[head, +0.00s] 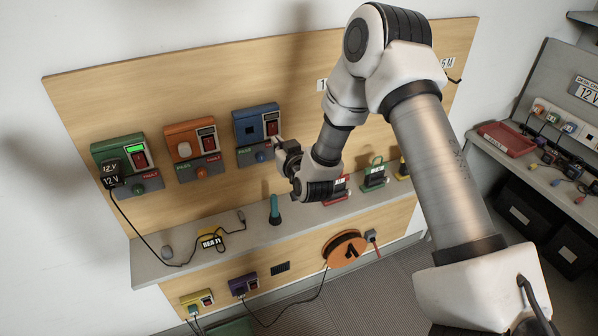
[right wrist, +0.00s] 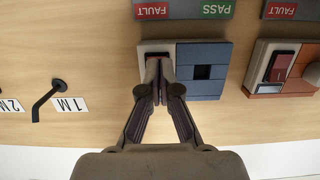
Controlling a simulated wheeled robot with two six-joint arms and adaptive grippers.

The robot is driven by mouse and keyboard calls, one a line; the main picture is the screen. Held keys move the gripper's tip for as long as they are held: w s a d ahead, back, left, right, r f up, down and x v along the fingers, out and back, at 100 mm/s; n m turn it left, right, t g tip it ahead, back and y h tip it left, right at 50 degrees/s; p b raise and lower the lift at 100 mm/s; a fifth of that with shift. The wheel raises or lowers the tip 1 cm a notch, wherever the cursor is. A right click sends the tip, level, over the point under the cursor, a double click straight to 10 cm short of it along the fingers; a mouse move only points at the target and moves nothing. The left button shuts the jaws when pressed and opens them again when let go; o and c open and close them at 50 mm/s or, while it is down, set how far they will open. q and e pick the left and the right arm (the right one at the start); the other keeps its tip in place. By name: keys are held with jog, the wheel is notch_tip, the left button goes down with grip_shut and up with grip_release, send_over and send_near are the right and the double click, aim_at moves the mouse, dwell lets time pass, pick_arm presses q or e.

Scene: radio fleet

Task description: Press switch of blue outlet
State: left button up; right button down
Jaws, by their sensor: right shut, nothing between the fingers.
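The blue outlet (head: 245,122) is on the wooden board, with a dark square socket on its left and a red switch (head: 272,128) on its right. The outlet also shows upside down in the right wrist view (right wrist: 212,88), where the fingers cover most of its switch. My right gripper (head: 280,143) is shut and empty, its tips at the lower edge of the red switch. In the right wrist view the closed fingertips (right wrist: 158,80) lie over the switch side of the outlet. I cannot tell whether they touch it. My left gripper is not in view.
An orange outlet (head: 180,138) and a green outlet (head: 112,148) with a lit green display are to the left. A grey shelf (head: 190,235) runs below, with a teal flashlight (head: 275,209) and cables. My right arm covers much of the board's right side.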

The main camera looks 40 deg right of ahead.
jog(key=f+b+v, duration=0.1)
jog(key=b+v, duration=0.2)
jog(key=v, duration=0.9)
jog(key=s+a+f+n+g+y, duration=0.1)
jog(key=s+a+f+g, duration=0.2)
jog(key=f, duration=0.5)
jog(key=s+a+f+n+g+y, duration=0.15)
jog(key=s+f, duration=0.25)
jog(key=f, duration=0.4)
jog(key=s+a+f+n+g+y, duration=0.1)
jog(key=s+a+f+g, duration=0.25)
jog(key=f, duration=0.45)
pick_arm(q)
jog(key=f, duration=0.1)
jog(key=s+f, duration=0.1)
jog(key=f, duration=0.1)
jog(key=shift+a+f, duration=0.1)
pick_arm(e)
jog(key=s+a+f+g, duration=0.1)
jog(key=s+f+g, duration=0.1)
jog(key=s, duration=0.4)
jog(key=s+a+f+m+g, duration=0.1)
jog(key=s+f+g, duration=0.2)
jog(key=s, duration=0.3)
jog(key=s+a+f+g, duration=0.1)
jog(key=s+f+g, duration=0.1)
jog(key=s, duration=0.4)
jog(key=shift+s+f+g, duration=0.2)
jog(key=shift+f+g, duration=0.15)
jog(key=shift+g, duration=0.05)
